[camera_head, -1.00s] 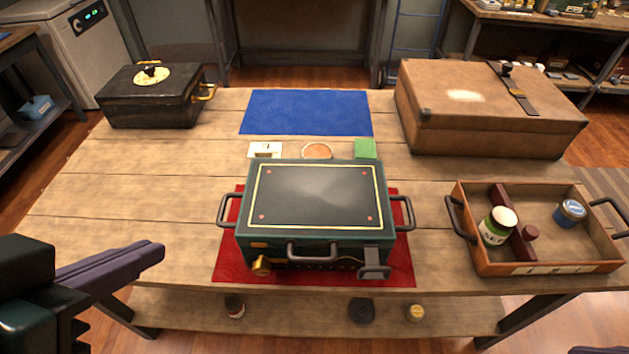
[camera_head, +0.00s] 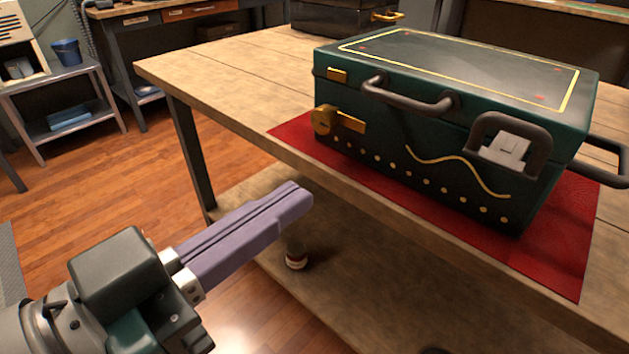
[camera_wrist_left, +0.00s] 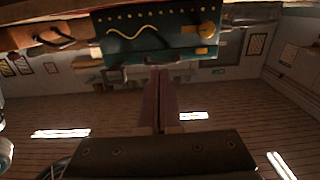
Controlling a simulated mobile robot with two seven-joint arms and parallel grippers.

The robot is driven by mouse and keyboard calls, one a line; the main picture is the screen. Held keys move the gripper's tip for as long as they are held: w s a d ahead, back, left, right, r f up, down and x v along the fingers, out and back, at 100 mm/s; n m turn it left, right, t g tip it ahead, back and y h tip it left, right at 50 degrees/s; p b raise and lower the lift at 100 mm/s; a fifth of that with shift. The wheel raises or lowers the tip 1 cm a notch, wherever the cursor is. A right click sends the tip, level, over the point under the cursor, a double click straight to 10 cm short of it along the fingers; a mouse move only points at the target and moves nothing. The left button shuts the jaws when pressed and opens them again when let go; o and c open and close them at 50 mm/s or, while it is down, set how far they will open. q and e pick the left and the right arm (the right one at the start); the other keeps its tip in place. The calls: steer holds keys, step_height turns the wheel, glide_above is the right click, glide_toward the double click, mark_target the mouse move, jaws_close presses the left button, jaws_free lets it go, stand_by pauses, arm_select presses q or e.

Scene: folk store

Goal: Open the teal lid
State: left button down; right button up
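The dark green box with its teal lid (camera_head: 470,72) closed stands on a red mat (camera_head: 400,186) near the table's front edge. A brass latch (camera_head: 335,121) is on the front at the left. A dark handle (camera_head: 408,98) is at front centre. A grey clasp (camera_head: 505,148) with a dark loop is at the right. My left gripper (camera_head: 301,195) is shut and empty, in front of and below the brass latch, apart from the box. The wrist view shows the fingers (camera_wrist_left: 158,82) together and the box front (camera_wrist_left: 150,38) upside down. My right gripper is out of view.
The wooden table (camera_head: 215,65) is bare left of the box. A black case (camera_head: 345,17) stands at the back. A small jar (camera_head: 296,255) is on the lower shelf (camera_head: 330,300), below the left fingers. A side bench (camera_head: 60,110) stands at the left.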

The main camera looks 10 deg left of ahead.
arm_select(q)
steer(key=b, duration=0.4)
glide_toward(408, 119)
steer(key=shift+w, duration=0.15)
steer(key=shift+w+d, duration=0.1)
steer(key=shift+d, duration=0.05)
stand_by(2.1)
steer(key=shift+b+x, duration=0.65)
steer(key=shift+x, duration=0.75)
steer(key=shift+b+x, duration=0.8)
steer(key=shift+x, duration=1.05)
steer(key=shift+s+a+p, duration=0.25)
steer(key=shift+s+p, duration=0.05)
steer(key=shift+p, duration=0.2)
